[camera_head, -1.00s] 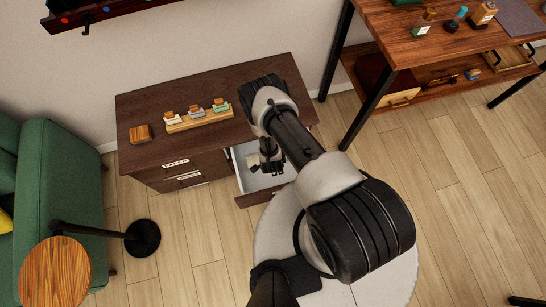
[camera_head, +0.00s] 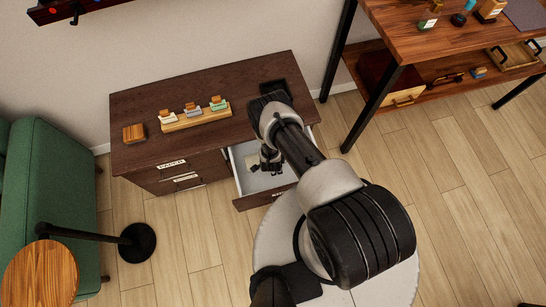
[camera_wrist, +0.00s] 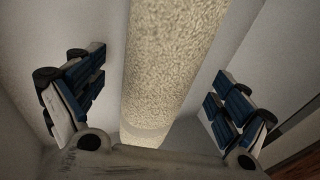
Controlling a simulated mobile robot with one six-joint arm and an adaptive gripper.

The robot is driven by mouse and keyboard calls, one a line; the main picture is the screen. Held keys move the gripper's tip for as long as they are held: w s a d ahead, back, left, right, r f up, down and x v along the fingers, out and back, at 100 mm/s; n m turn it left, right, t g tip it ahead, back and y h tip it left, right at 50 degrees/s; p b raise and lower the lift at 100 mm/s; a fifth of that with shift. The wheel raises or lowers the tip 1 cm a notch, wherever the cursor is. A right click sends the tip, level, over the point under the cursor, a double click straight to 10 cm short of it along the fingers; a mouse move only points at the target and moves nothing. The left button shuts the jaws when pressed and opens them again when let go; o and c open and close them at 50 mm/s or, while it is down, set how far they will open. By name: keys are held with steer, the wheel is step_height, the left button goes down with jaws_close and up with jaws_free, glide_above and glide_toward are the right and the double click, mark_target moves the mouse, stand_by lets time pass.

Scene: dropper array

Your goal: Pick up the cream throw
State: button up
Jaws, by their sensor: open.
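The cream throw (camera_wrist: 170,65) is a rolled, fuzzy cream cylinder in the wrist view. It runs from the top edge down between the two fingers of my gripper (camera_wrist: 155,98). The blue-padded fingers stand apart on either side of it, with gaps on both sides. In the head view my gripper (camera_head: 268,163) points down into the open drawer (camera_head: 240,182) of the dark wood cabinet (camera_head: 135,152). The throw cannot be made out clearly in the head view, where the arm and gripper cover part of the drawer.
On the cabinet top are a wooden rack (camera_head: 195,118) with several small items, a wooden block (camera_head: 134,133) and a black tray (camera_head: 276,90). A wooden table (camera_head: 440,45) stands right, a green sofa (camera_head: 55,185) left. A round side table (camera_head: 40,275) is front left.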

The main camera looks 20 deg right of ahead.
steer(key=shift+c, duration=0.4)
steer(key=c, duration=1.2)
steer(key=shift+r, duration=0.15)
